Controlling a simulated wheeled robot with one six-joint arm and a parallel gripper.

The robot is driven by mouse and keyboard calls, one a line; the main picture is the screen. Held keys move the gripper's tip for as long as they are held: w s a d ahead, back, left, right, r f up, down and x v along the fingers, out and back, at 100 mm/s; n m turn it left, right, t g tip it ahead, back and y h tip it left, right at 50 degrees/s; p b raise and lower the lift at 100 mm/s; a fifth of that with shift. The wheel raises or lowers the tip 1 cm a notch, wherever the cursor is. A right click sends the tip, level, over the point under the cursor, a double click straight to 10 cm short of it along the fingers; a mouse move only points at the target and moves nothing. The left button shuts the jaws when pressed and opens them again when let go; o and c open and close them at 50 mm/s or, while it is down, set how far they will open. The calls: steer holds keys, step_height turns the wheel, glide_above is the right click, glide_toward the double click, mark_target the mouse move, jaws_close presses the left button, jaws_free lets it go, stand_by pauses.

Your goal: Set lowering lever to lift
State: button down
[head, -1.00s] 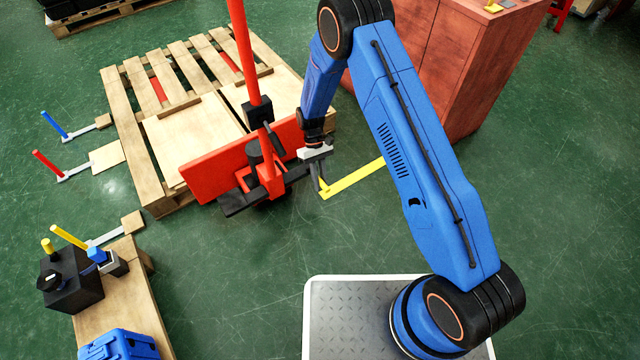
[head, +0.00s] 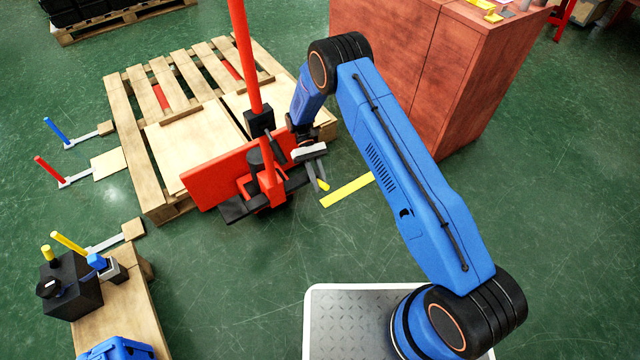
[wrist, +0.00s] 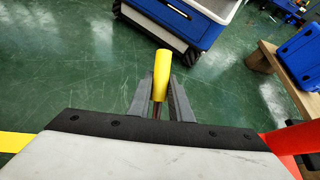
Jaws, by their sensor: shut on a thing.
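The lowering lever shows as a yellow grip (wrist: 161,74) on a thin dark rod in the wrist view. In the head view its yellow tip (head: 323,186) pokes out at the fingertips, and the rest of it is hidden. My gripper (head: 316,174) is at the right side of the red pallet jack (head: 215,175), fingers pointing down toward the camera. In the wrist view its grey fingers (wrist: 160,98) are shut around the lever's rod, just below the yellow grip. The jack's red tow bar (head: 247,60) stands nearly upright behind the black parts.
A wooden pallet (head: 150,190) lies behind the jack. A red-brown cabinet (head: 440,75) stands at the back right. A yellow stripe (head: 348,190) marks the floor. A wooden board (head: 110,315) with a black box (head: 72,285) is at the left. The green floor in front is clear.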

steer(key=c, duration=1.6)
jaws_free()
steer(key=shift+v, duration=8.75)
steer(key=shift+w, duration=0.1)
